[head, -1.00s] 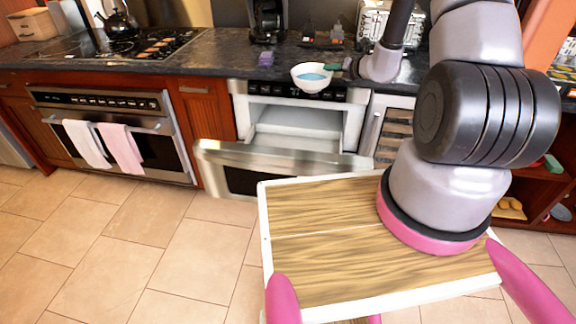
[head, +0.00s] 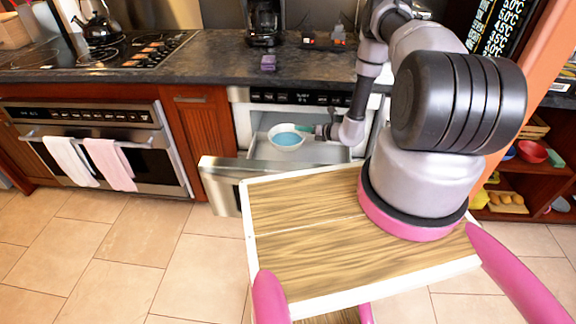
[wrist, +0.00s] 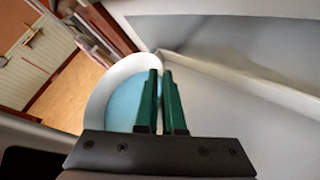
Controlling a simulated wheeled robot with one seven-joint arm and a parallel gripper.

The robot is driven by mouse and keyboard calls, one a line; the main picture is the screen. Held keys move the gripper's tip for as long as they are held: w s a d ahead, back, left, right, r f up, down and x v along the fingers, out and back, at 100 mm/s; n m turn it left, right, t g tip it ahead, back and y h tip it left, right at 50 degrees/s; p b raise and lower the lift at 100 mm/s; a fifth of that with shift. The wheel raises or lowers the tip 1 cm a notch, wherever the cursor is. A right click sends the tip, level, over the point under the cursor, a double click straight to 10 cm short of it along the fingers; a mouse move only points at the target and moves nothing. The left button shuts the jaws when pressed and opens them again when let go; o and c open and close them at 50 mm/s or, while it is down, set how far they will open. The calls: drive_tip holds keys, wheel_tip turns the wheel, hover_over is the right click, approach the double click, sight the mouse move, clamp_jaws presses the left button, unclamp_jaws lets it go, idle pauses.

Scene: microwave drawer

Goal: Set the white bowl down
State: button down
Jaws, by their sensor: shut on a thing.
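The white bowl (head: 287,138) with a blue inside is at the open microwave drawer (head: 338,153). It looks upright and within the drawer's opening. My gripper (head: 318,131) reaches in from the right and is shut on the bowl's right rim. In the wrist view my gripper's green fingers (wrist: 160,100) close over the rim of the bowl (wrist: 100,92), and part of the bowl is hidden behind the gripper body. I cannot tell whether the bowl touches the drawer floor.
The drawer's steel front (head: 222,178) stands pulled out toward me. A dark countertop (head: 205,66) runs above, with a small purple item (head: 268,63) and a coffee maker (head: 264,22) on it. An oven with towels (head: 108,163) is at left.

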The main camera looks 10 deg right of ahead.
drive_tip(key=shift+w+a+f, duration=0.15)
drive_tip(key=shift+f, duration=2.4)
drive_tip(key=shift+w+a+f, duration=0.15)
drive_tip(key=shift+f, duration=2.35)
drive_tip(key=c, duration=1)
unclamp_jaws()
drive_tip(key=shift+s+f, duration=0.1)
drive_tip(key=v, duration=1.2)
